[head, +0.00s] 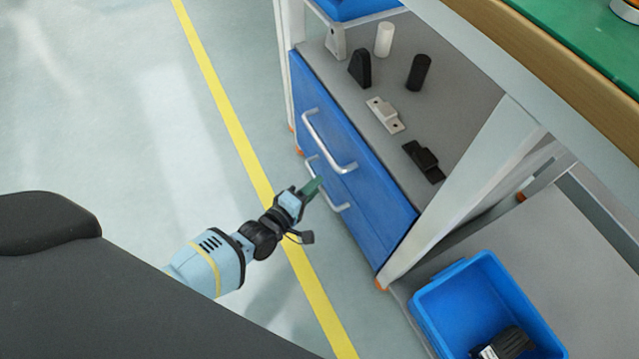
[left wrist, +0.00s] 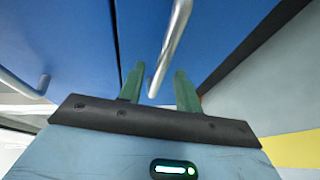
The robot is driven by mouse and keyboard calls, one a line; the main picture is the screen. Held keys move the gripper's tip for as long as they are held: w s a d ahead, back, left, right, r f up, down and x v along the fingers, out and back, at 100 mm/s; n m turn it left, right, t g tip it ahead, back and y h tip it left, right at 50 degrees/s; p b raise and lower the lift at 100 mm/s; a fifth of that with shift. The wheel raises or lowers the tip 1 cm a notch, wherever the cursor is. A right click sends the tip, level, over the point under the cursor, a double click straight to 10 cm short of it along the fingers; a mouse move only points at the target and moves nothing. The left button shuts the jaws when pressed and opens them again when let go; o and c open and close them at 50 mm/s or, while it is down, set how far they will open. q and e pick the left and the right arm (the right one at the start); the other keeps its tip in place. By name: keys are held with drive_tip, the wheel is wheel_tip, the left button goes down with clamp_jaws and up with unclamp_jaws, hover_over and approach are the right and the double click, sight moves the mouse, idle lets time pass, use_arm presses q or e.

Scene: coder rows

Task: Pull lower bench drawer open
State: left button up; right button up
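The blue bench drawer unit (head: 350,205) stands below the bench and its drawers look shut. The lower drawer's silver bar handle (head: 328,187) is low on the front; in the left wrist view the near bar (left wrist: 170,45) runs down between my fingers. My left gripper (head: 315,186) is at the lower handle, its two green fingers spread apart. In the left wrist view the gripper (left wrist: 159,88) is open, one finger on each side of the bar, with gaps visible. Contact with the bar cannot be told. My right gripper is not in view.
The upper handle (head: 328,148) is just above. Small black, white and grey parts lie on the grey shelf (head: 450,85) over the drawers. A blue bin (head: 450,290) sits to the right. The floor with a yellow line (head: 225,95) is clear at the left.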

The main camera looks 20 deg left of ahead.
use_arm(q)
drive_tip(key=shift+b+x, duration=0.5)
drive_tip(key=shift+x, duration=0.75)
drive_tip(key=shift+c, duration=0.4)
clamp_jaws()
